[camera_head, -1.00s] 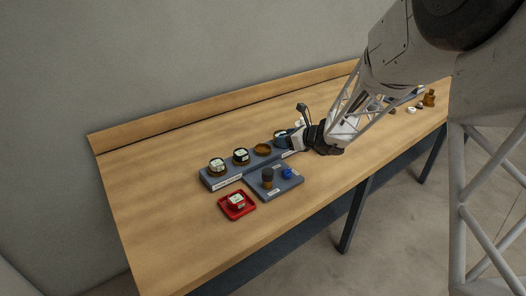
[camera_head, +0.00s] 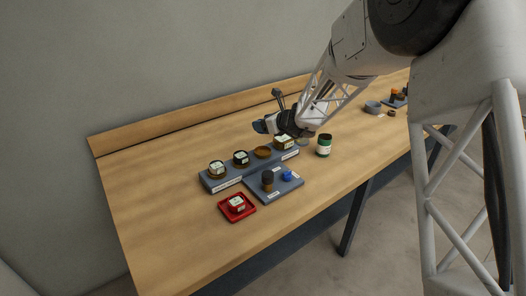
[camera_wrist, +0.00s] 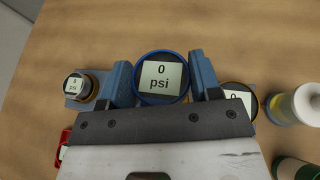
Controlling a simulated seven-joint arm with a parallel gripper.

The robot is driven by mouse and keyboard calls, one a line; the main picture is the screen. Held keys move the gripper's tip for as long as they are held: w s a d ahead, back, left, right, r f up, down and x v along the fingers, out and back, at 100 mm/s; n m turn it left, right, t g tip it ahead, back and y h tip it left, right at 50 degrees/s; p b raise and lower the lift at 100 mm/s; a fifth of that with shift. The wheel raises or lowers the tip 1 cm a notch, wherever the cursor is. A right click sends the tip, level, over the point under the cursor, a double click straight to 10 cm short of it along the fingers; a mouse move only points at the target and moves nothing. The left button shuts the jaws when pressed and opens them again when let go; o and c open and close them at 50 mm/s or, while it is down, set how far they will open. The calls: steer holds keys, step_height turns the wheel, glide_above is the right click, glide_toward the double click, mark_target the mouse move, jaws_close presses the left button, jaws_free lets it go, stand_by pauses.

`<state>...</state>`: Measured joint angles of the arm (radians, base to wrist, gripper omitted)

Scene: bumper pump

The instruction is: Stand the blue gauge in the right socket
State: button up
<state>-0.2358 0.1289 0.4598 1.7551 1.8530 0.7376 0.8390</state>
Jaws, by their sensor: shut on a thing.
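My gripper (camera_wrist: 162,85) is shut on the blue gauge (camera_wrist: 161,78), a round gauge with a blue rim and a face reading "0 psi". The rack has a row of brown-rimmed round sockets. The two at left hold gauges (camera_head: 217,167) (camera_head: 241,157), the third socket (camera_head: 263,152) looks empty, and the right end holds a light-faced gauge (camera_head: 285,142). The rack's labels are too small to read.
A red tray (camera_head: 248,211) holds a small gauge. A green jar (camera_head: 324,146) and a pale jar (camera_head: 303,140) stand right of the rack. The front-left table is clear.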

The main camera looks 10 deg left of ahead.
glide_above(264, 153)
steer(key=shift+f, duration=3)
steer(key=shift+f, duration=1.85)
steer(key=shift+s+f, duration=0.1)
steer(key=shift+f, duration=0.2)
